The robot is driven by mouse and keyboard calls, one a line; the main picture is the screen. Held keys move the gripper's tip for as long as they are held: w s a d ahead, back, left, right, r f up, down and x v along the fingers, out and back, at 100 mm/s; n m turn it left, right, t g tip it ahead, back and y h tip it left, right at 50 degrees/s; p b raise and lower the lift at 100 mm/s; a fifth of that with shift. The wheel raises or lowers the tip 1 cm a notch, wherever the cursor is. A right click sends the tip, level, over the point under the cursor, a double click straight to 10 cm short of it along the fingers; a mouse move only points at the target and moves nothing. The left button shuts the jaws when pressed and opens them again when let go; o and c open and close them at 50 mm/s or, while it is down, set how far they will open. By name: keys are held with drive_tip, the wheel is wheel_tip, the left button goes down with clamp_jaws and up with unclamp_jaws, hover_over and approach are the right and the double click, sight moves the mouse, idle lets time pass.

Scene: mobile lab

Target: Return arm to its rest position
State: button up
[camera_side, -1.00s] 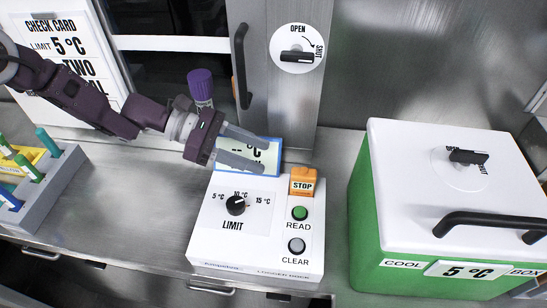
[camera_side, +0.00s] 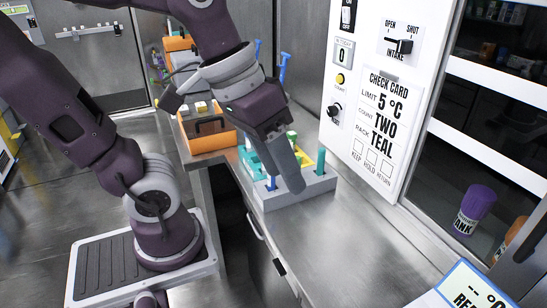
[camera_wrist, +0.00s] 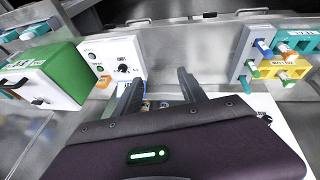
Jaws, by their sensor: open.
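My gripper (camera_side: 287,175) is raised in the side view, with its fingers pointing down in front of or above the grey rack (camera_side: 308,195); the exact gap cannot be told. In the wrist view my gripper (camera_wrist: 158,85) shows two dark fingers spread apart with nothing between them. It is open and empty. The rack also shows in the wrist view at the upper right, holding coloured pieces.
A check card panel (camera_side: 378,110) stands behind the counter. An orange bin (camera_side: 207,133) is behind my arm. The wrist view shows a white dial box (camera_wrist: 112,52) and a green cool box (camera_wrist: 65,78).

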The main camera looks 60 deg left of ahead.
drive_tip(key=s+a, duration=0.1)
drive_tip(key=s+a+t+y, duration=0.1)
drive_tip(key=a, duration=0.1)
drive_tip(key=s+a+m+y, duration=0.1)
drive_tip(key=shift+s+a+f, duration=0.2)
drive_tip(key=shift+a+f, duration=0.1)
drive_tip(key=shift+f, duration=0.1)
